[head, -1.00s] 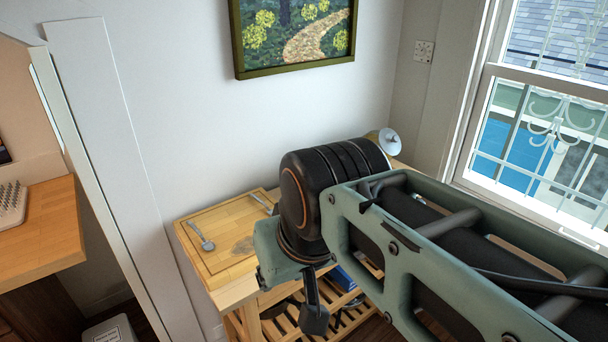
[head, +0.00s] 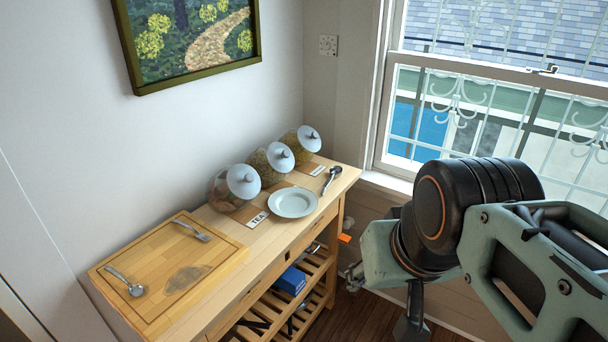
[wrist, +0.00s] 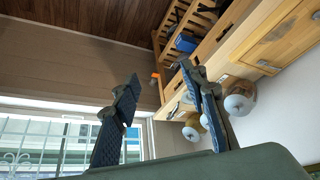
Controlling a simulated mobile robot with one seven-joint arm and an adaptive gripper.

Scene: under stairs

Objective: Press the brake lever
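I cannot make out a brake lever for certain in either view. A small orange piece (head: 345,238) shows at the far end of the wooden trolley (head: 262,243), left of my arm; it also shows in the wrist view (wrist: 155,75), between my fingers' directions and beyond them. I cannot tell whether it is the lever. My gripper (wrist: 160,78) is open and empty in the wrist view, its two dark fingers well apart. In the head view it is mostly hidden behind my wrist, right of the trolley's far end.
The trolley carries a cutting board (head: 205,257) with a fork and spoon, a plate (head: 292,203), and glass jars with white lids (head: 243,181). A blue box (head: 291,281) sits on its slatted shelf. A window (head: 480,110) and walls bound the corner.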

